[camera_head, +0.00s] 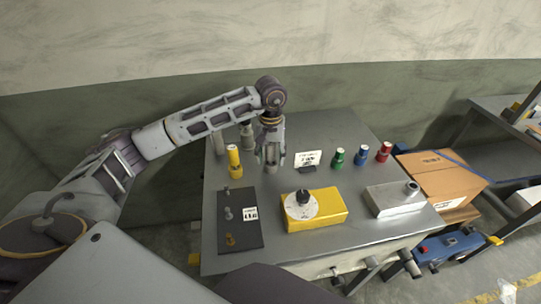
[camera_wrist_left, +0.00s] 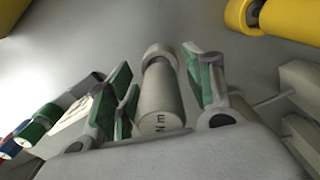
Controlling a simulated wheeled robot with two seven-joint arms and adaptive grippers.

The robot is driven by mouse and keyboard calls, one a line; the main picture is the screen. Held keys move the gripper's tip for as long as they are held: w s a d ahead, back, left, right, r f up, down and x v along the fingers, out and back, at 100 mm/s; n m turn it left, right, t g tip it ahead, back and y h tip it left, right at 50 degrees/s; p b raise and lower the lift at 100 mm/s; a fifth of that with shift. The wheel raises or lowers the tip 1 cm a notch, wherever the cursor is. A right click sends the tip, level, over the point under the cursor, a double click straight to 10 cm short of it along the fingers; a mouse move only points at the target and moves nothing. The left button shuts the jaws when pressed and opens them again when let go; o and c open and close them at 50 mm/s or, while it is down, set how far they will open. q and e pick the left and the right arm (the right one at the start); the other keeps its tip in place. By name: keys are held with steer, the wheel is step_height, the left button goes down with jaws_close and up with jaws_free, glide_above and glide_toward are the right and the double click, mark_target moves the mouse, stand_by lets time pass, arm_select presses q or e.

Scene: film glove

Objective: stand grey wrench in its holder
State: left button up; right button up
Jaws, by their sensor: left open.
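My left gripper (camera_head: 270,158) is low over the back left of the table in the head view, pointing down. In the left wrist view its green-padded fingers (camera_wrist_left: 163,80) stand apart, one on each side of the grey wrench (camera_wrist_left: 162,100), a pale cylinder marked "N.m". A gap shows on each side of it. In the head view the gripper largely hides the wrench. I cannot tell for sure which thing is its holder. A grey block with a round socket (camera_head: 390,200) lies at the right of the table. My right gripper is not in view.
A yellow cylinder (camera_head: 234,161) stands left of the gripper. Green (camera_head: 338,158), blue (camera_head: 361,156) and red (camera_head: 383,152) ones stand right, beyond a small sign (camera_head: 308,159). A yellow box with a dial (camera_head: 322,212) and a dark board with pegs (camera_head: 237,198) are nearer.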

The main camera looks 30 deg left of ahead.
mark_target(271, 145)
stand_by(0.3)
arm_select(q)
steer(key=shift+r, duration=0.2)
steer(key=shift+r+p, duration=1.95)
steer(key=shift+p, duration=0.8)
steer(key=shift+r+p, duration=2.35)
steer(key=shift+r, duration=0.45)
steer(key=shift+p, duration=0.3)
